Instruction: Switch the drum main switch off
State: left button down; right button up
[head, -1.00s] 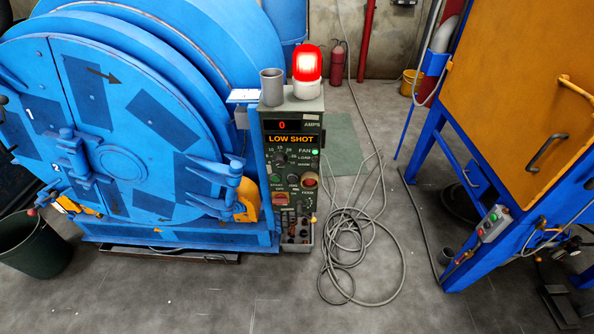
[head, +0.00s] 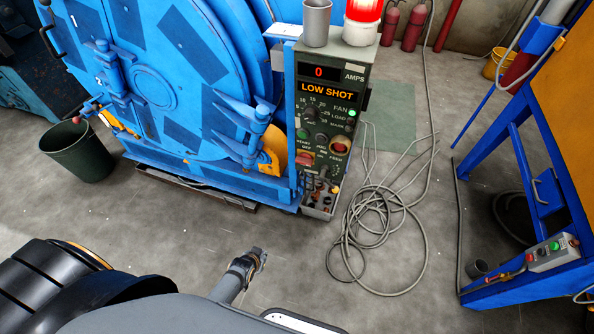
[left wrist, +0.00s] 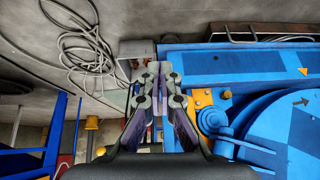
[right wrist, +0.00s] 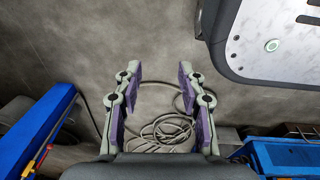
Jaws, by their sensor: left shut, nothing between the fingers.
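The drum control panel (head: 329,120) stands at the front right of the blue drum (head: 150,75). In the left wrist view the left gripper (left wrist: 153,76) hides part of the panel. My right gripper (right wrist: 158,72) is open and empty.
A grey cable coil (head: 375,235) lies on the floor right of the panel. A blue frame with an orange panel (head: 560,110) stands at the right. A dark green bin (head: 78,150) stands at the left.

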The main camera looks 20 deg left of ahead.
aim_at(304, 161)
pick_arm(q)
jog(key=w+d+r+t+b, duration=0.2)
jog(key=w+r+t+b, duration=0.15)
jog(key=w, duration=0.65)
jog(key=w+r+t+b, duration=0.2)
jog(key=w+r, duration=0.3)
jog(key=r, duration=0.7)
jog(key=w+d+r+t+b, duration=0.1)
jog(key=w+r+t+b, duration=0.2)
jog(key=r, duration=0.9)
jog(key=w+b, duration=0.1)
jog(key=w, duration=0.2)
jog(key=shift+d+h, duration=0.25)
jog(key=shift+h, duration=0.15)
pick_arm(e)
jog(key=w+f, duration=0.6)
jog(key=w, duration=0.1)
jog(key=shift+w+a+f, duration=0.2)
jog(key=shift+w+a, duration=0.15)
jog(key=shift+w, duration=0.05)
pick_arm(q)
jog(key=shift+w, duration=0.1)
